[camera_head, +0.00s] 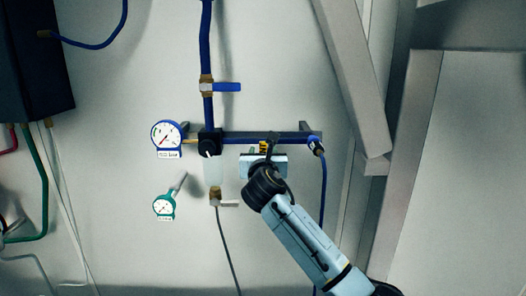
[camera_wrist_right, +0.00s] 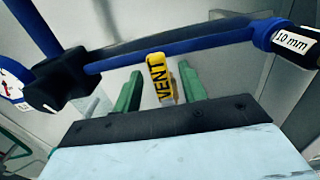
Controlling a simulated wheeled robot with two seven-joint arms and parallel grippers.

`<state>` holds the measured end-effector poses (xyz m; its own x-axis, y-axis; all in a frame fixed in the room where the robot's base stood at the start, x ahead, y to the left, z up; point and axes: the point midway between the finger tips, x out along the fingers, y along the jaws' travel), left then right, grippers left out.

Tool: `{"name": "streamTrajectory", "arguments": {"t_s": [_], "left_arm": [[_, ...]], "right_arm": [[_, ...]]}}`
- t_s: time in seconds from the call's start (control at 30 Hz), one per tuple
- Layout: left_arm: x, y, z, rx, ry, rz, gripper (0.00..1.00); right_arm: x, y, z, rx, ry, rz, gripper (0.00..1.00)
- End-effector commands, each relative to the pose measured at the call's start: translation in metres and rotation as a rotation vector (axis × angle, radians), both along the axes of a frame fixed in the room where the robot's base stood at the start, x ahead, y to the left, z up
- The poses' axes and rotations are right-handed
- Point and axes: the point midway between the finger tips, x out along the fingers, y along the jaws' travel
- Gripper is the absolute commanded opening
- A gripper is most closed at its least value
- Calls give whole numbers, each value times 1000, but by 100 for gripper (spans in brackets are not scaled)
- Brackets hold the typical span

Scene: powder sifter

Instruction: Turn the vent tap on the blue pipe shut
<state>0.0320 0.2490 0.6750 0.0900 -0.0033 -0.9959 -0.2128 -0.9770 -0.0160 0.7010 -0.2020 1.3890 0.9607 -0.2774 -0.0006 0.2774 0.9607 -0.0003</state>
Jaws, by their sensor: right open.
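The blue pipe (camera_head: 260,138) runs level along the wall and crosses the right wrist view (camera_wrist_right: 190,46) too. A yellow piece lettered VENT (camera_wrist_right: 158,76), the vent tap's marking, hangs just below the pipe. It shows small in the head view (camera_head: 264,146). My right gripper (camera_wrist_right: 161,68) is open, with one green finger on each side of the yellow piece. Gaps show between it and both fingers. In the head view my right gripper (camera_head: 264,157) is just under the pipe, its fingers mostly hidden. The tap's body is hidden. My left gripper is out of view.
A black knob (camera_head: 208,143) and a blue-rimmed gauge (camera_head: 166,135) are left of the gripper. A blue lever (camera_head: 227,87) is above. A hose fitting (camera_head: 316,146) is close on the right. A brass tap (camera_head: 215,197) and green gauge (camera_head: 164,205) are below left.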

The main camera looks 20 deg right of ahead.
Motion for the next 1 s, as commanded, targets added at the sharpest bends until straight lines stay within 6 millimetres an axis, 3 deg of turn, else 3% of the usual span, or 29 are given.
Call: {"name": "streamTrajectory", "arguments": {"t_s": [0.4, 0.73, 1.0], "left_arm": [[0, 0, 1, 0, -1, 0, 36], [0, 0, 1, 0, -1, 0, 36], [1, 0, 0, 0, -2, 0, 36]], "right_arm": [[6, -1, 0, 0, 0, 1, 42], [6, -1, 0, 0, 0, 1, 0], [6, -2, -1, 2, -1, 1, 0]]}}
